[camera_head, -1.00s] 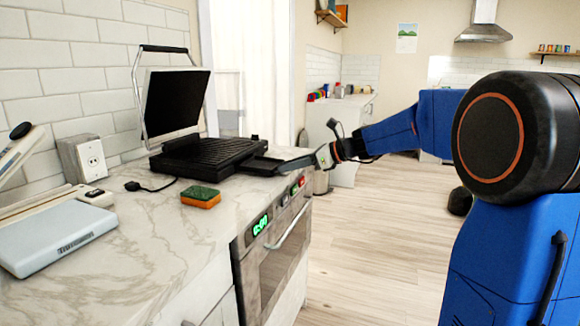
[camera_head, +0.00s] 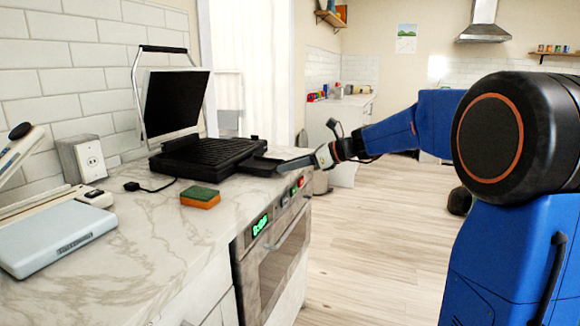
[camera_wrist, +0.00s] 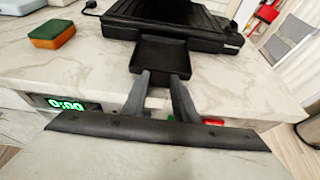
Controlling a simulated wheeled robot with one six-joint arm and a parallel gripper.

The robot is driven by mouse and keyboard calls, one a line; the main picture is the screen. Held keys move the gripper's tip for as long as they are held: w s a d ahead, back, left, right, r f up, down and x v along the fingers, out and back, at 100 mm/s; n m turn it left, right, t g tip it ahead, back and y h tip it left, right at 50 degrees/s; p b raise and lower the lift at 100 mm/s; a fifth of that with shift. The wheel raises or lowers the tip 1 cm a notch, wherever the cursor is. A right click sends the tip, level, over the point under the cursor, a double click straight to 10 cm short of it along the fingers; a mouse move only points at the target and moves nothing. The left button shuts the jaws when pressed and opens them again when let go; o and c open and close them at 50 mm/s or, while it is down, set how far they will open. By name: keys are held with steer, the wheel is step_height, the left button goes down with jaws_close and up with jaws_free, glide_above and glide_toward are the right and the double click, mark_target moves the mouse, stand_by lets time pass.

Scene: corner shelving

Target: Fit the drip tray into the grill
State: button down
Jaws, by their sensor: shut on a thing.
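The open grill (camera_head: 207,153) stands on the marble counter with its lid raised and its ribbed dark plate showing. The drip tray (camera_wrist: 162,56) is a small black square tray at the grill's front side; it also shows in the head view (camera_head: 262,166). Its far edge meets the grill's base (camera_wrist: 180,35) in the wrist view; I cannot tell how far it is inserted. My gripper (camera_wrist: 160,78) is shut on the near edge of the tray, at the counter's edge. It also shows in the head view (camera_head: 290,167).
A green and orange sponge (camera_head: 200,197) lies on the counter (camera_head: 150,240) near the grill. The oven (camera_head: 272,245) is below the counter edge.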

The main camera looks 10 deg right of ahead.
mark_target(246, 163)
steer(key=shift+w+a, duration=1.25)
steer(key=shift+a, duration=0.45)
steer(key=shift+w+a, duration=1.2)
steer(key=shift+a, duration=0.5)
steer(key=shift+w+a, duration=1.25)
steer(key=shift+a, duration=0.45)
stand_by(1.5)
steer(key=c, duration=1.3)
jaws_free()
steer(key=shift+c, duration=0.2)
steer(key=shift+d, duration=0.1)
steer(key=v, duration=1.7)
steer(key=shift+s, duration=0.2)
